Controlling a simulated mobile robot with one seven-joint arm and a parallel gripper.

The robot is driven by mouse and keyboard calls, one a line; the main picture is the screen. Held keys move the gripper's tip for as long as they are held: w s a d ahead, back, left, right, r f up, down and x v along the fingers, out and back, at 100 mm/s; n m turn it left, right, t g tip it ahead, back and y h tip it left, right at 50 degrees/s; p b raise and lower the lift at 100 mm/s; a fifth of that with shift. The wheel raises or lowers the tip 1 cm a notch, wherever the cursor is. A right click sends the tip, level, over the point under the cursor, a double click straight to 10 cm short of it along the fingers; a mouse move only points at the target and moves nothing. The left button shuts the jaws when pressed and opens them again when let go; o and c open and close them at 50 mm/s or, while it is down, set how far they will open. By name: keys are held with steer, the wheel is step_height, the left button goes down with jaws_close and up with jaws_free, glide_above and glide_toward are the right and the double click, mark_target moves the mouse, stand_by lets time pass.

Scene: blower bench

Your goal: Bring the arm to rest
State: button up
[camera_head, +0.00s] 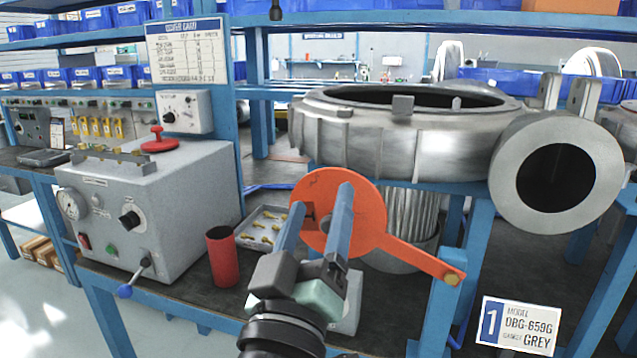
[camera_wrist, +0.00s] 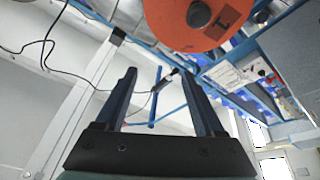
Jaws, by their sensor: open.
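My gripper (camera_head: 322,199) is in the middle of the head view, above the front of the bench, with its two blue fingers pointing up and apart. It is open, and nothing shows between the fingers. In the wrist view the fingers (camera_wrist: 158,76) frame only blue frame bars, cables and wall. An orange disc (camera_head: 368,208) with a flat arm bolted to a blue post stands behind the fingers in the head view. The disc (camera_wrist: 170,22) also shows at the top of the wrist view, outside the jaws. I cannot tell how far it is from the fingers.
A large metal blower housing (camera_head: 450,140) stands behind at the right. A grey control box (camera_head: 165,205), a red cup (camera_head: 222,258) and a tray (camera_head: 245,238) of brass-coloured parts are at the left. A sign (camera_head: 518,326) reads "1 MODEL DBG-659G GREY". Floor shows at the lower left.

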steer(key=s+r+m+t+y+p, duration=0.15)
steer(key=s+r, duration=0.25)
steer(key=r, duration=0.4)
steer(key=s+r+m+t+y, duration=0.1)
steer(key=s+r+t+y, duration=0.15)
steer(key=s+r, duration=0.35)
steer(key=s+r+m+t+y+p, duration=0.1)
steer(key=s+r+m+t, duration=0.15)
steer(key=r, duration=0.65)
step_height(320, 180, up, 20)
steer(key=n+p, duration=0.1)
steer(key=p, duration=1.9)
steer(key=shift+f, duration=0.2)
steer(key=shift+s+g, duration=0.1)
steer(key=shift+g, duration=0.15)
